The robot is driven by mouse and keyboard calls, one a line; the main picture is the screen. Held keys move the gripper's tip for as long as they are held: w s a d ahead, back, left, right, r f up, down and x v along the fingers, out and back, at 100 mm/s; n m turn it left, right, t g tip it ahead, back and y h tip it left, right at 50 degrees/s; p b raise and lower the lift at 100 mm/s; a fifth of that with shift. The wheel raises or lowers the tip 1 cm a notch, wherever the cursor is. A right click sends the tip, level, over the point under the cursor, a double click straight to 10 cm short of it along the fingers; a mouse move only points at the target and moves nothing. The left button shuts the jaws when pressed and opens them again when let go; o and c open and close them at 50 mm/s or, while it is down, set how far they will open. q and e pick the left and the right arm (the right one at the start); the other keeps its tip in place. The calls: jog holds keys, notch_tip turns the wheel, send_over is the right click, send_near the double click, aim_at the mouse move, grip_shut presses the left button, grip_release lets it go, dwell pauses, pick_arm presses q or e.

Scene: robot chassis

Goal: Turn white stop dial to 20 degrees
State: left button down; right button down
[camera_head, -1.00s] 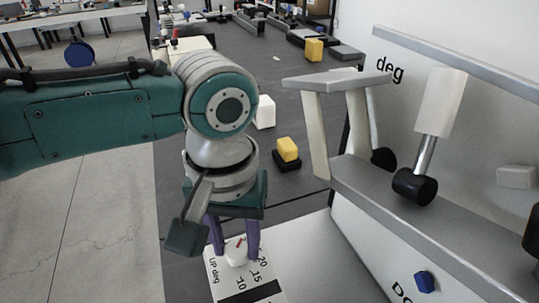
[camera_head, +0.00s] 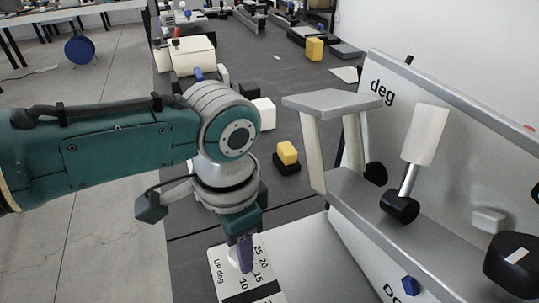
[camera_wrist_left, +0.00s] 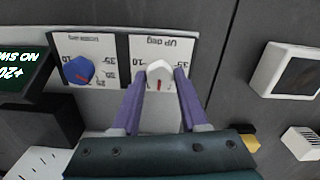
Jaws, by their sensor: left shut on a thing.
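The white stop dial (camera_wrist_left: 159,70) sits on a white scale plate (camera_wrist_left: 182,46) marked "UP deg". In the left wrist view my left gripper (camera_wrist_left: 160,79) has its two purple fingers on either side of the dial, shut on it. A small red mark on the dial points down toward the gripper in that view. In the head view the left gripper (camera_head: 245,262) comes down on the dial from above. There the dial (camera_head: 234,257) is mostly hidden behind a finger, while the plate's numbers (camera_head: 258,262) show. My right gripper is not in view.
A blue dial (camera_wrist_left: 78,70) on a similar plate is beside the white one. A grey-framed panel marked "deg" (camera_head: 382,90) with a white-handled lever (camera_head: 425,135) stands at the right. Yellow blocks (camera_head: 288,152) and a white block (camera_head: 264,112) lie on the dark table beyond.

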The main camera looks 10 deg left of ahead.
pick_arm(q)
jog(key=shift+m, duration=1.5)
jog(key=shift+c, duration=2.1)
grip_release()
